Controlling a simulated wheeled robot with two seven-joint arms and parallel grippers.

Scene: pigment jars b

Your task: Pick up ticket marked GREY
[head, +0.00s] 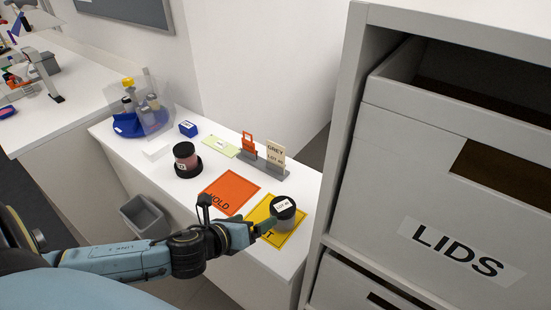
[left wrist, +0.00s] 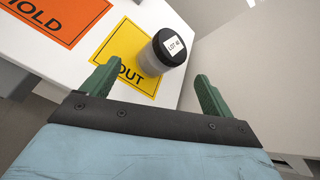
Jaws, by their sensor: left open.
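The ticket marked GREY (head: 275,153) is a cream card with dark lettering. It stands upright in a grey holder (head: 270,168) at the back of the white counter. My left gripper (head: 262,226) is open, with green fingers, low over the yellow OUT mat (head: 262,237). A grey jar with a black lid and a white LOT label (head: 284,209) stands on that mat, just ahead of the fingers. The left wrist view shows the open fingers (left wrist: 158,72) spread apart, with the jar (left wrist: 165,52) ahead between them; contact cannot be told. The ticket is outside that view.
An orange tag (head: 248,141) stands left of the GREY ticket. An orange HOLD mat (head: 231,193), a pink jar with a black lid (head: 186,160) and a blue tray (head: 140,126) are further left. A tall cabinet with a LIDS drawer (head: 430,170) closes off the right.

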